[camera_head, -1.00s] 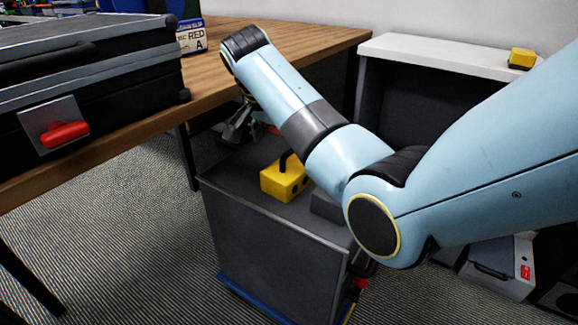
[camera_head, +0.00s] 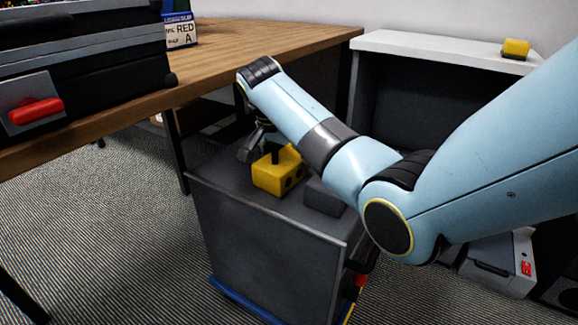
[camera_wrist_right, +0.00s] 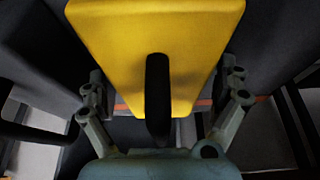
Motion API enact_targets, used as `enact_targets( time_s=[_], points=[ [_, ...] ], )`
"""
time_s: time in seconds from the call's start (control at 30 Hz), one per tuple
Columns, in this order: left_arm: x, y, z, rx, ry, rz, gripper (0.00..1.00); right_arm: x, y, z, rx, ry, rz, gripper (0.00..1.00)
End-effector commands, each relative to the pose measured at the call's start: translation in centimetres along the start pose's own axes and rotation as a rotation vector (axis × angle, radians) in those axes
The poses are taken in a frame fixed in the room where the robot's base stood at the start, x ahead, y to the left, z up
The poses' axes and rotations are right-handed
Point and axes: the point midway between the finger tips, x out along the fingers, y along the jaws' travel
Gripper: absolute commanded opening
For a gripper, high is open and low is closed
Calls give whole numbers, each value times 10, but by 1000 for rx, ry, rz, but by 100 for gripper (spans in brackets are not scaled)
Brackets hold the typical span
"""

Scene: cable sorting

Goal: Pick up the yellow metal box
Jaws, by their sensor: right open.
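A yellow box (camera_head: 277,176) sits on top of a grey cabinet, with dark holes in its near side. Its yellow top fills the upper middle of the right wrist view (camera_wrist_right: 120,30), and a dark bar-like part (camera_wrist_right: 158,100) lies in front of it. My right gripper (camera_head: 256,146) is at the box's far left upper side, partly hidden by my arm. In the right wrist view its open fingers (camera_wrist_right: 164,78) are spread to either side of the box's narrow end. I cannot tell whether they touch it. My left gripper is not in view.
The grey cabinet (camera_head: 270,235) also bears a dark grey block (camera_head: 323,197) right of the box. Another yellow box (camera_head: 515,48) is on the white shelf (camera_head: 440,48). A wooden table (camera_head: 225,62) with a black case (camera_head: 90,70) stands at left.

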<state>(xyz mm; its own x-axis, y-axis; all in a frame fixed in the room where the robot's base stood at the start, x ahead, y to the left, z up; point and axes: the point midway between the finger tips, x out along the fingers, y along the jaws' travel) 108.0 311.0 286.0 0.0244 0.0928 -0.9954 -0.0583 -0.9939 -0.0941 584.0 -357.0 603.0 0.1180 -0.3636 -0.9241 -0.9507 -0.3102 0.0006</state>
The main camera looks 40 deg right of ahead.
Motion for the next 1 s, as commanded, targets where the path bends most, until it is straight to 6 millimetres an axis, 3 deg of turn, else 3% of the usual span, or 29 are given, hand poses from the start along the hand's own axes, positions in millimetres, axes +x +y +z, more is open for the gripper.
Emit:
enact_targets(
  time_s=[0.17, 0.77, 1.0],
  points=[
    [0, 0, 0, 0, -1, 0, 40, -1, 0, 0, 0, 0, -1, 100],
    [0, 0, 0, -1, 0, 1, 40, 0, 0, 0, 0, -1, 1, 22],
    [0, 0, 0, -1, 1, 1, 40, -1, -1, -1, 1, 1, -2, 20]
  ],
)
